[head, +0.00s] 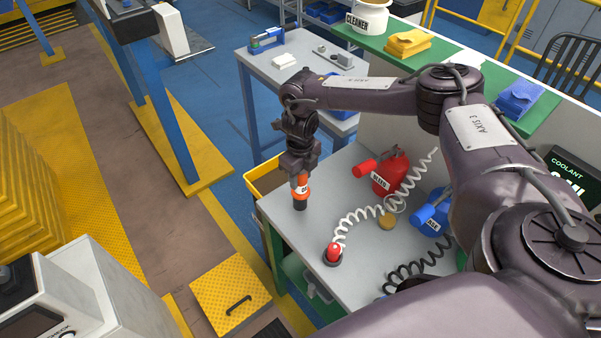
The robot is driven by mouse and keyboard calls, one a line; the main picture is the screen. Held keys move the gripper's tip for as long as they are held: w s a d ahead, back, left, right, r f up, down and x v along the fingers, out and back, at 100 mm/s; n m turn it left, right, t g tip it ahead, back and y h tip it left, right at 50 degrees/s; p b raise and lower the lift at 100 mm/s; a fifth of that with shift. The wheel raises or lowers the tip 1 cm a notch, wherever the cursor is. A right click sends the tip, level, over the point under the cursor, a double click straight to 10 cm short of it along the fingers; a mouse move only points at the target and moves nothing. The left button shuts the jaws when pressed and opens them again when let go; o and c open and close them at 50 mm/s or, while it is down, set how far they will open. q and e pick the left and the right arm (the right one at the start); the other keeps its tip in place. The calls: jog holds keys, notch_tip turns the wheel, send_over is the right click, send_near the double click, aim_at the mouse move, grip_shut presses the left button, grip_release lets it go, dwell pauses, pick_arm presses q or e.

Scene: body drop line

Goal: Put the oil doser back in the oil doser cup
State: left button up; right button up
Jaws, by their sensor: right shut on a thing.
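My right gripper (299,165) points down over the left end of the grey bench and is shut on an orange doser (301,189) with a white label, upright. Below the orange part is a dark cylinder (300,204). I cannot tell whether this is the doser's own lower end or a cup around it, nor whether it touches the bench. A red-topped piece (333,252) stands in a dark round holder to the right and nearer, with a white coiled hose by it. My left gripper is not in view.
On the grey bench (300,236) are a red tool (391,175), a blue tool (431,220), a small tan disc (387,222) and coiled hoses. A yellow bin (262,184) is beside the bench's left end. A green shelf (382,45) runs behind. My right arm hides the bench's right part.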

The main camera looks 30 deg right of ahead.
jog(key=o, duration=1.1)
jog(key=shift+d+f, duration=0.1)
jog(key=shift+f, duration=0.05)
jog(key=shift+o, duration=0.9)
jog(key=shift+s, duration=0.15)
jog(key=shift+f+b, duration=0.2)
jog(key=shift+b, duration=0.1)
notch_tip(320, 180, up, 5)
jog(key=b, duration=0.3)
jog(key=shift+b, duration=0.35)
notch_tip(320, 180, up, 2)
jog(key=shift+r+p, duration=0.1)
jog(key=shift+p, duration=0.35)
jog(key=shift+r, duration=0.5)
